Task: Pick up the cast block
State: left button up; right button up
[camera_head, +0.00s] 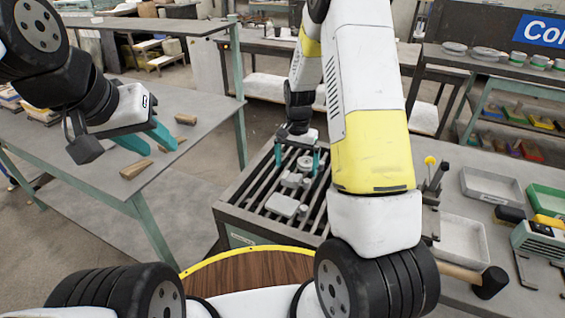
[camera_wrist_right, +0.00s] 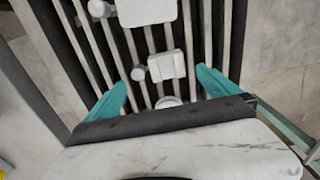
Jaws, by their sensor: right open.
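A pale grey casting lies on the dark slatted grate: a larger flat block (camera_head: 281,204), a smaller block (camera_head: 292,180) and a round piece (camera_head: 304,163). Whether these parts are joined is hard to tell. In the right wrist view the larger block (camera_wrist_right: 146,10) is at the top edge and the smaller block (camera_wrist_right: 165,65) is near the fingertips. My right gripper (camera_head: 297,160) is open above the grate; its teal fingers (camera_wrist_right: 161,80) stand on both sides of the smaller block, with gaps. My left gripper (camera_head: 147,138) is open and empty above the left table.
The slatted grate (camera_head: 256,190) tops a dark stand. The left table (camera_head: 90,178) holds several small wooden pieces (camera_head: 136,169). The right bench has grey trays (camera_head: 491,185), a green tray (camera_head: 545,200) and a mallet (camera_head: 489,283). Shelves stand at the back right.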

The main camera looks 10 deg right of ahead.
aim_at(297, 177)
jog(key=f, duration=0.6)
jog(key=shift+s+d, duration=0.1)
jog(key=shift+s, duration=0.1)
jog(key=shift+r, duration=0.1)
jog(key=c, duration=1.4)
